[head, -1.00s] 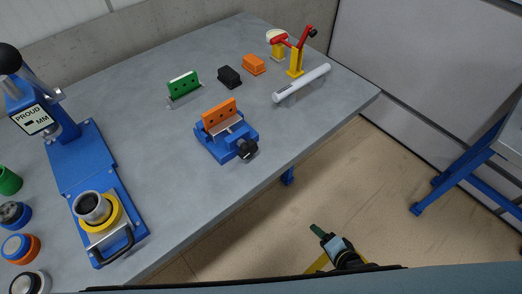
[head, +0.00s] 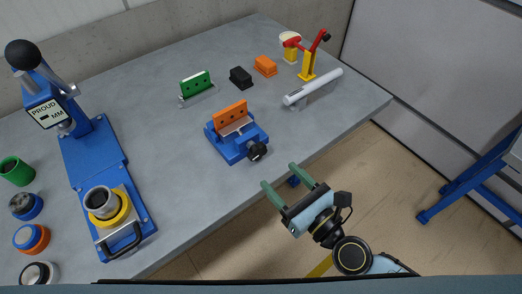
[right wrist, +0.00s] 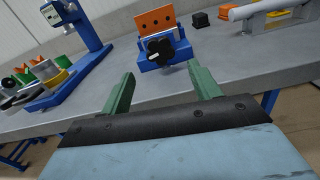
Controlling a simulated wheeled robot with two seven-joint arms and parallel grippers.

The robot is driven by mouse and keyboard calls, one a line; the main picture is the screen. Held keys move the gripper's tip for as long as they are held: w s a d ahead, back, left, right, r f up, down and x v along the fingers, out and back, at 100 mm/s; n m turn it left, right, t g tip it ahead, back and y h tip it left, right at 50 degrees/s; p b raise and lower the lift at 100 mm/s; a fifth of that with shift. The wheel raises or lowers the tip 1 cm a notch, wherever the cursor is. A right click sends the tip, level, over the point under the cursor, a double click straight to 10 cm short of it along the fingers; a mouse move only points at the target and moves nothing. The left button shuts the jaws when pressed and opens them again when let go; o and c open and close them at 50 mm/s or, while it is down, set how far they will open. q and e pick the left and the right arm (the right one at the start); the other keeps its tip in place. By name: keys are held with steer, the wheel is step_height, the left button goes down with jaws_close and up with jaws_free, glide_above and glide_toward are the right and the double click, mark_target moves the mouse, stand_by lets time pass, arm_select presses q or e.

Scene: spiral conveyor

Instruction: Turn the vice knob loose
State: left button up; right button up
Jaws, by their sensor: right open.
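The blue vice (head: 235,138) sits near the front edge of the grey table, with an orange block (head: 230,115) with holes standing in its jaws. Its black knob (head: 257,151) faces the front edge. In the right wrist view the knob (right wrist: 159,48) is beyond and between my fingers, with the vice (right wrist: 178,61) behind it. My right gripper (head: 286,177) is open and empty, in front of the table edge and apart from the knob. Its green fingers also show in the right wrist view (right wrist: 163,84). My left gripper is not in view.
A blue press (head: 92,160) stands at the left, with several round parts beside it. A green block (head: 196,86), a black block (head: 241,77), an orange block (head: 265,66), a white cylinder (head: 314,87) and a red-yellow toggle clamp (head: 309,62) are behind the vice.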

mark_target(260, 154)
steer(key=p+x, duration=0.1)
steer(key=x, duration=0.7)
steer(key=shift+w+a, duration=0.15)
steer(key=c, duration=1)
steer(key=shift+o, duration=0.2)
